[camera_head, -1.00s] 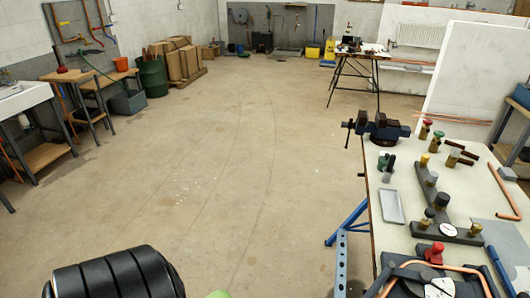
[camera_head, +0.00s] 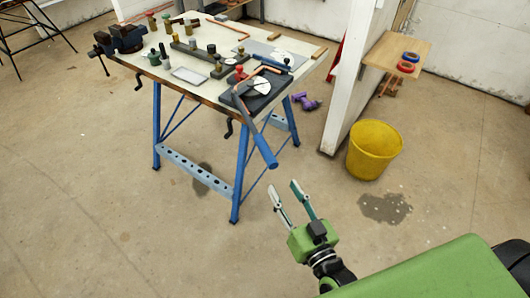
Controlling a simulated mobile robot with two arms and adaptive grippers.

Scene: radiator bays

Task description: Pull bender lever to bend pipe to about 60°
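The pipe bender (camera_head: 254,98) sits at the right front corner of the workbench (camera_head: 208,80). Its dark base carries a pale round dial (camera_head: 262,86). A copper pipe (camera_head: 272,68) lies at its far side; its bend angle is too small to read. The bender lever (camera_head: 250,123) sticks out past the bench's front edge and ends in a blue grip (camera_head: 265,151). My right gripper (camera_head: 283,184) is open and empty, its fingers pointing up the picture, a little below the blue grip and apart from it. My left gripper is not in view.
A blue-legged stand (camera_head: 195,170) holds the bench. A vise (camera_head: 122,38) is at its left end; a bent copper pipe (camera_head: 228,27) lies at the back. A yellow bucket (camera_head: 374,148) stands right, beside a white partition (camera_head: 350,90). The floor around my gripper is clear.

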